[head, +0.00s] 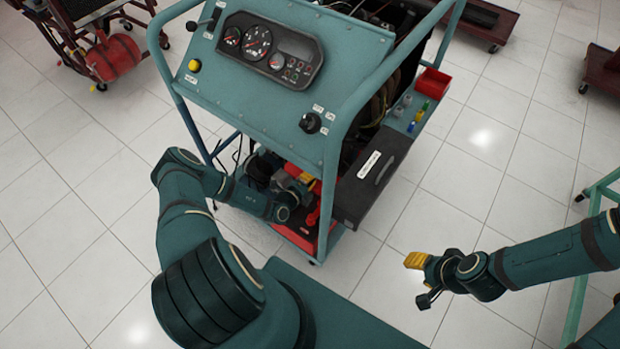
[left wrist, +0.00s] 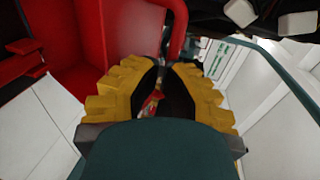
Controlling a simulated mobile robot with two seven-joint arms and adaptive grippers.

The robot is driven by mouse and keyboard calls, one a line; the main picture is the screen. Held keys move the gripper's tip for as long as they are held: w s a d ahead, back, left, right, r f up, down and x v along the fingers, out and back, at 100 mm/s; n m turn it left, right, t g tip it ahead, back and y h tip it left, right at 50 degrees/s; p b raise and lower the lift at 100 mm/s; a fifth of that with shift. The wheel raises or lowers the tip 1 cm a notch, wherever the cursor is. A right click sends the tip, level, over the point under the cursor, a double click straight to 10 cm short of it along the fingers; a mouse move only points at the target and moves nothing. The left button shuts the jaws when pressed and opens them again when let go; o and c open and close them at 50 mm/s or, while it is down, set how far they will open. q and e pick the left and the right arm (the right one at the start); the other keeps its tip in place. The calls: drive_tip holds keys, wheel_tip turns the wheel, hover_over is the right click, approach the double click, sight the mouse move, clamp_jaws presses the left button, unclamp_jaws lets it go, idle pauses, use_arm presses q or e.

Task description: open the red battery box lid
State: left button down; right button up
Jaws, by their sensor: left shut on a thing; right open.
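The red battery box (head: 297,237) sits low inside the teal engine trainer, partly hidden by my left arm. In the left wrist view its red walls (left wrist: 130,35) fill the upper left, and a red curved bar (left wrist: 178,30) stands just beyond the fingertips. My left gripper (left wrist: 161,70) has its yellow fingers closed together at the box, shut on a red part of the lid. The grip is mostly hidden, and how far the lid is raised cannot be told. My right gripper (head: 415,276) is open and empty over the floor at the right.
The trainer's teal frame and gauge panel (head: 270,50) rise above my left forearm. A black case (head: 372,178) is on the trainer's right side, with a red bin (head: 432,83) behind it. A green frame (head: 583,270) stands at the far right. Tiled floor between is clear.

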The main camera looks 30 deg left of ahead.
use_arm(q)
drive_tip(key=shift+w+r, duration=0.1)
drive_tip(key=shift+w, duration=0.1)
drive_tip(key=shift+w+d+r+g+p, duration=0.1)
drive_tip(key=shift+w+r+g+p, duration=0.1)
drive_tip(key=shift+w+p, duration=0.3)
drive_tip(key=shift+w+r+g+p, duration=0.2)
drive_tip(key=shift+w+p, duration=0.2)
drive_tip(key=shift+p, duration=0.1)
drive_tip(key=shift+r+x, duration=0.25)
drive_tip(key=shift+x, duration=1)
use_arm(e)
drive_tip(key=shift+s+r, duration=0.2)
drive_tip(key=shift+r, duration=0.7)
use_arm(q)
drive_tip(key=shift+s+r, duration=0.25)
drive_tip(key=shift+s, duration=0.2)
drive_tip(key=r+p+v, duration=0.1)
drive_tip(key=p+v, duration=0.3)
drive_tip(key=v, duration=0.8)
drive_tip(key=shift+s+r, duration=0.15)
drive_tip(key=shift+s, duration=0.05)
use_arm(e)
drive_tip(key=r, duration=0.1)
drive_tip(key=s+r, duration=0.1)
drive_tip(key=r, duration=0.2)
drive_tip(key=shift+s+d+r, duration=0.1)
drive_tip(key=shift+s+d, duration=0.2)
drive_tip(key=shift+s, duration=0.05)
